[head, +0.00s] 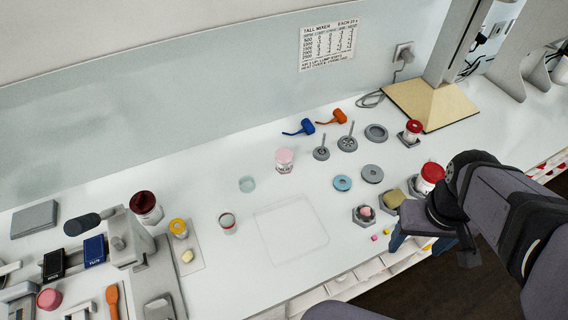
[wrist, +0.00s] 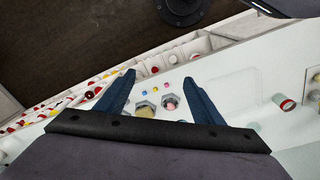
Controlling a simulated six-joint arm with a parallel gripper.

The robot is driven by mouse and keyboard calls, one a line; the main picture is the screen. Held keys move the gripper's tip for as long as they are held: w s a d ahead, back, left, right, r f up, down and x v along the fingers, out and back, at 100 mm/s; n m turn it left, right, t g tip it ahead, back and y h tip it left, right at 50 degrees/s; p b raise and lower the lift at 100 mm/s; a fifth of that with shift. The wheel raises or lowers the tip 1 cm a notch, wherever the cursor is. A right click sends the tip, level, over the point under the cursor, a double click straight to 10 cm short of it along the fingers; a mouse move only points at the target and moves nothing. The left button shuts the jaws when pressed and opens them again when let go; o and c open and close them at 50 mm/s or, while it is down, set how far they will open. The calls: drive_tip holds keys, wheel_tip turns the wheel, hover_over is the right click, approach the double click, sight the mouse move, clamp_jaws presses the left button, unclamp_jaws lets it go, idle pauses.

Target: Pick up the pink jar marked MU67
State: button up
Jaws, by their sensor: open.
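A jar with a pink lid (head: 284,156) and a white label stands upright near the middle of the white bench in the head view. Its lettering is too small to read surely. I cannot pick it out in the wrist view. My gripper (head: 420,243) is at the bench's front edge, to the right of and nearer than the jar, well apart from it. In the wrist view its two blue fingers (wrist: 158,79) are spread, with nothing between them.
Grey weights, a blue ring (head: 342,183) and blue and orange mallets (head: 335,117) lie right of the jar. A clear square outline (head: 291,230) lies in front. Hexagonal holders (head: 363,214) sit near my gripper.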

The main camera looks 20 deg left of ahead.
drive_tip(key=w+a+f+n+t+h+b, duration=0.1)
drive_tip(key=w+a+f+n+t+b, duration=0.1)
drive_tip(key=w+n+b, duration=0.3)
drive_tip(key=w+a+f+n+t+b, duration=0.2)
drive_tip(key=w+n+b, duration=0.1)
drive_tip(key=w+n, duration=0.35)
wheel_tip(320, 180, up, 4)
drive_tip(key=n+t+y+b, duration=0.7)
drive_tip(key=n+b, duration=0.8)
drive_tip(key=n, duration=1.1)
hover_over(283, 164)
drive_tip(key=shift+t+h, duration=0.3)
drive_tip(key=shift+t, duration=0.1)
drive_tip(key=f, duration=1.8)
drive_tip(key=shift+s+d, duration=0.15)
drive_tip(key=shift+s, duration=0.2)
drive_tip(key=shift+f, duration=0.5)
drive_tip(key=shift+p+x, duration=1.2)
drive_tip(key=shift+x, duration=1.65)
drive_tip(key=shift+w+f, duration=0.3)
drive_tip(key=shift+w, duration=0.5)
drive_tip(key=c, duration=1)
